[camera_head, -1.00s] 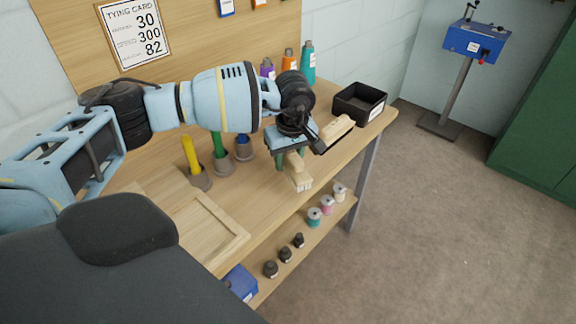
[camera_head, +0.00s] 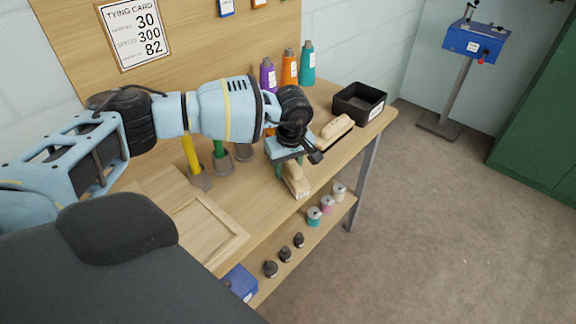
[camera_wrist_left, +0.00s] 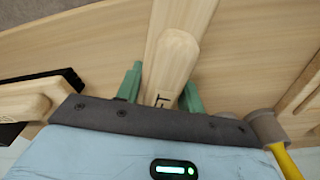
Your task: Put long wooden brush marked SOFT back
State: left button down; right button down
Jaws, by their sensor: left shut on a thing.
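The long wooden brush (camera_head: 297,182) is pale wood and sits between the green fingers of my left gripper (camera_head: 286,172), near the front edge of the bench. In the left wrist view the brush (camera_wrist_left: 177,60) runs between the fingers of the left gripper (camera_wrist_left: 162,92), with the letters "FT" showing and the rest of the mark hidden. The left gripper is shut on it. I cannot tell whether the brush touches the bench top. My right gripper is not in view.
A second wooden brush (camera_head: 336,127) with dark bristles lies to the right, before a black bin (camera_head: 360,101). Coloured cones (camera_head: 289,68) stand behind. Yellow-handled (camera_head: 192,153) and green-handled tools stand in grey holders to the left. A wooden frame (camera_head: 205,232) lies front left.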

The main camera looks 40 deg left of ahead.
pick_arm(q)
jog(key=c, duration=0.9)
grip_release()
jog(key=r, duration=0.4)
jog(key=d+r, duration=0.1)
jog(key=r, duration=0.7)
jog(key=shift+s+d, duration=0.15)
jog(key=shift+s, duration=0.15)
